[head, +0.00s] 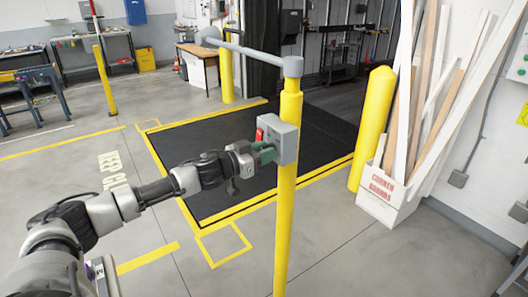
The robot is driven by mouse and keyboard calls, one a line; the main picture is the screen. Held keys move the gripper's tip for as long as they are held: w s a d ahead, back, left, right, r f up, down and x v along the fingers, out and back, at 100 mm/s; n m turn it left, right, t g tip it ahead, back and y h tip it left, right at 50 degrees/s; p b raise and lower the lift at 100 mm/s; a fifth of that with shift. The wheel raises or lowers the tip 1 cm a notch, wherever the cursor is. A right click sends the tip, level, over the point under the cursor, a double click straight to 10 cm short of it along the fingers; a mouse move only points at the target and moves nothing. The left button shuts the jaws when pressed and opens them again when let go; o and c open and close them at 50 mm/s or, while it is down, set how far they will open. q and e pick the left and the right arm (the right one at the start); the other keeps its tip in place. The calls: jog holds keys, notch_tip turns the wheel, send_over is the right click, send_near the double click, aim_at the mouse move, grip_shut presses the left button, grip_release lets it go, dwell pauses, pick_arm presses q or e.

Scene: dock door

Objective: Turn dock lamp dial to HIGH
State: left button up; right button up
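A grey control box (284,142) is mounted on a yellow post (287,220) in the middle of the head view. A small red part (260,135) shows at the box's left edge. My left gripper (267,154) reaches in from the left, with its green-tipped fingers right at the box's left face, just below the red part. I cannot tell whether the fingers touch or grip anything. No dial can be made out; that face of the box is turned away and partly hidden by the gripper. My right gripper is not in view.
A grey bar (245,50) runs from the post top to the back left. Behind lies a black dock plate (230,165) with yellow edges. A second yellow post (374,130) and a white bin of corner boards (388,211) stand right. Open floor lies left.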

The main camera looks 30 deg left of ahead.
pick_arm(q)
jog(key=c, duration=0.4)
jog(key=shift+o, duration=0.2)
jog(key=shift+m, duration=0.4)
jog(key=m+p, duration=0.1)
jog(key=m, duration=0.2)
jog(key=shift+m, duration=0.3)
jog(key=m, duration=0.5)
jog(key=shift+m, duration=0.3)
jog(key=m, duration=0.6)
jog(key=m+b, duration=0.1)
jog(key=m, duration=0.5)
